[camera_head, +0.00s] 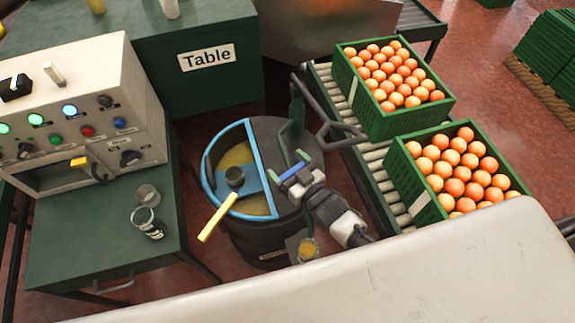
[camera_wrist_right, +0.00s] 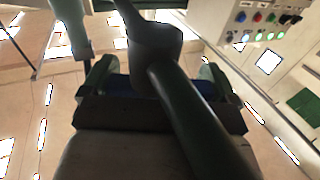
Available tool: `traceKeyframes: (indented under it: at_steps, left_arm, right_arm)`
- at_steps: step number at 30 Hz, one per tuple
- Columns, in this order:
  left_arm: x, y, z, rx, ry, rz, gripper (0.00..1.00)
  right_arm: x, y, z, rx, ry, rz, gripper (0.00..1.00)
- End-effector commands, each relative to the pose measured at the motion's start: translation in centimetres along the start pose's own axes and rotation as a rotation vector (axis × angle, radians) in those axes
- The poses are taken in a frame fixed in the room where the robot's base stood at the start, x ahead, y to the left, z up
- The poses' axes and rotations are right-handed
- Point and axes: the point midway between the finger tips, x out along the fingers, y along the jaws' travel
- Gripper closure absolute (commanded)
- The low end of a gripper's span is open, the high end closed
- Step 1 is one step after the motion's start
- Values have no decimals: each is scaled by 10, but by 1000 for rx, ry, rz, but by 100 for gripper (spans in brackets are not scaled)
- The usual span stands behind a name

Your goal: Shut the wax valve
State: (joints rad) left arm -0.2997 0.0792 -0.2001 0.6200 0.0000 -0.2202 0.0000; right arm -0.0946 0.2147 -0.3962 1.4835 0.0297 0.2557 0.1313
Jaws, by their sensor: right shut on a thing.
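A dark green curved lever (camera_head: 291,128), which looks like the wax valve handle, rises beside the dark drum (camera_head: 262,240). My right gripper (camera_head: 289,167), with green fingertips, reaches in from the lower right over the drum's right side and is shut on the lever's lower end. In the right wrist view, the dark lever (camera_wrist_right: 190,110) runs between the green fingertips of my right gripper (camera_wrist_right: 150,78) and crosses in front of the camera. The exact contact is partly hidden. My left gripper is not in view.
The drum has a blue rim (camera_head: 210,180) and a yellow handle (camera_head: 217,217). A control panel (camera_head: 75,95) and glass cups (camera_head: 147,195) stand on the left. Green crates (camera_head: 418,112) of oranges sit on a roller conveyor (camera_head: 372,172) at right. A table (camera_head: 210,85) stands behind.

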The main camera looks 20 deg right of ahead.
Motion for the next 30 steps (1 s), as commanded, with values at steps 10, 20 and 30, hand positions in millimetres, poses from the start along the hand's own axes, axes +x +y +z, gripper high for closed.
traceKeyframes:
  at_steps: [10,20,30]
  left_arm:
    - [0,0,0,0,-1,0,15]
    - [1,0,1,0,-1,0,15]
    - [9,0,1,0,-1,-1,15]
  right_arm:
    - [1,0,-2,-2,7,0,6]
    - [-4,0,0,-1,3,0,0]
    - [-64,0,2,-1,0,0,0]
